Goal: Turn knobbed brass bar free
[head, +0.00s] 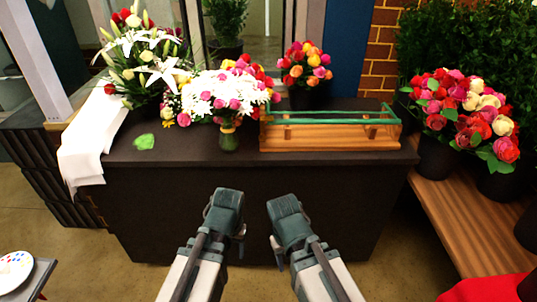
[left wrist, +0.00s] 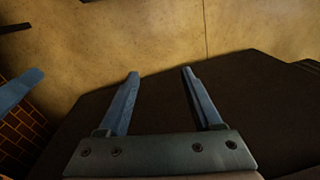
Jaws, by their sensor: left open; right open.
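I cannot make out a knobbed brass bar in either view. A wooden rack (head: 330,143) with a green bar (head: 322,119) along its top stands on the right part of the dark counter (head: 240,180). My left gripper (head: 240,240) is in front of the counter, below its top and apart from the rack. In the left wrist view its two fingers (left wrist: 159,75) are spread with nothing between them. My right gripper (head: 276,248) is beside it to the right, also in front of the counter; its fingers are small and partly hidden, and I see nothing held.
A vase of white and pink flowers (head: 226,100) stands left of the rack, with lilies (head: 150,55) farther left. White cloth (head: 92,140) hangs over the counter's left end. Rose buckets (head: 435,158) stand on the wooden bench at right. A green patch (head: 144,141) lies on the counter.

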